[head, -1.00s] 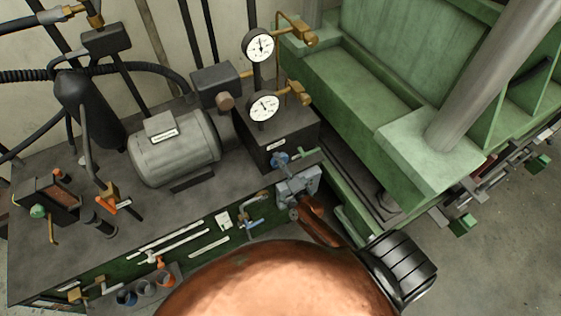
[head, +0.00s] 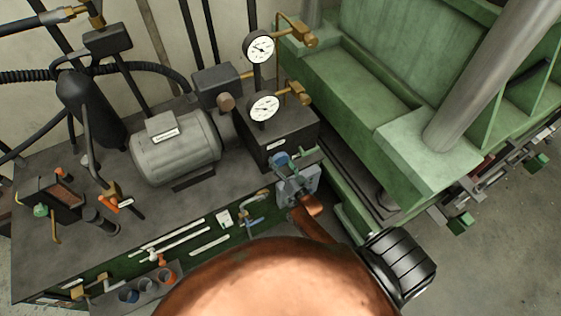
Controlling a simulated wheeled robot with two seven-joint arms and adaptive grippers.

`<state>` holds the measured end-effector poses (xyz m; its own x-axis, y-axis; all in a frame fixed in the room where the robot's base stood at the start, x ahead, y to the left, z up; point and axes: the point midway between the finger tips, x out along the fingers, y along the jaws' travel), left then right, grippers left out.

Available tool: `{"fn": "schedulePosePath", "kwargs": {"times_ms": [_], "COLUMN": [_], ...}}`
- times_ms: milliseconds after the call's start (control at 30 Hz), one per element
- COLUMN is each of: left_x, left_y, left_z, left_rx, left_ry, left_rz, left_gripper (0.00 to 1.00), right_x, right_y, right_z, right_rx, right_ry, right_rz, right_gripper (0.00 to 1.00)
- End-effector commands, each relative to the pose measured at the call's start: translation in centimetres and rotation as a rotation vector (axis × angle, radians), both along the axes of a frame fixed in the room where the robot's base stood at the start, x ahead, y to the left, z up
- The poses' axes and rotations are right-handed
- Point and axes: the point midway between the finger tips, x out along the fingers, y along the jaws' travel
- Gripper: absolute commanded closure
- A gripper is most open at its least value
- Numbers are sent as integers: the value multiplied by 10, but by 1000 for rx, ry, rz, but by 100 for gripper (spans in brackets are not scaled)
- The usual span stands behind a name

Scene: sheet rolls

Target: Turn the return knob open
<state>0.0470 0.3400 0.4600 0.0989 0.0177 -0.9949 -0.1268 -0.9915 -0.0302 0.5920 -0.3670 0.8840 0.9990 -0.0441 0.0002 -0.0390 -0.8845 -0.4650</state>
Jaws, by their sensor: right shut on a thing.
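The palm covers part of the knob and the fingertips are hard to make out. My left gripper is not in view.
Two dial gauges (head: 260,49) (head: 264,108) stand behind the knob. A grey motor (head: 175,148) is to the left. A green machine frame (head: 370,95) rises close on the right. Pipes and small valves (head: 250,210) line the unit's front.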

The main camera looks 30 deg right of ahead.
Motion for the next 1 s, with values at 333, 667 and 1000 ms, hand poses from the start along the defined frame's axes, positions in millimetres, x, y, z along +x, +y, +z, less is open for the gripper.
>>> {"fn": "schedulePosePath", "kwargs": {"times_ms": [333,667,1000], "left_x": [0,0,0], "left_y": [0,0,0], "left_z": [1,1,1], "left_rx": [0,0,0], "left_ry": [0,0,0], "left_rz": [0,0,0], "left_gripper": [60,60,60], "right_x": [0,0,0], "right_y": [0,0,0], "right_z": [-1,-1,0], "right_rx": [-64,-65,-64], "right_ry": [5,5,4], "right_rz": [0,0,0], "right_gripper": [64,64,22]}}
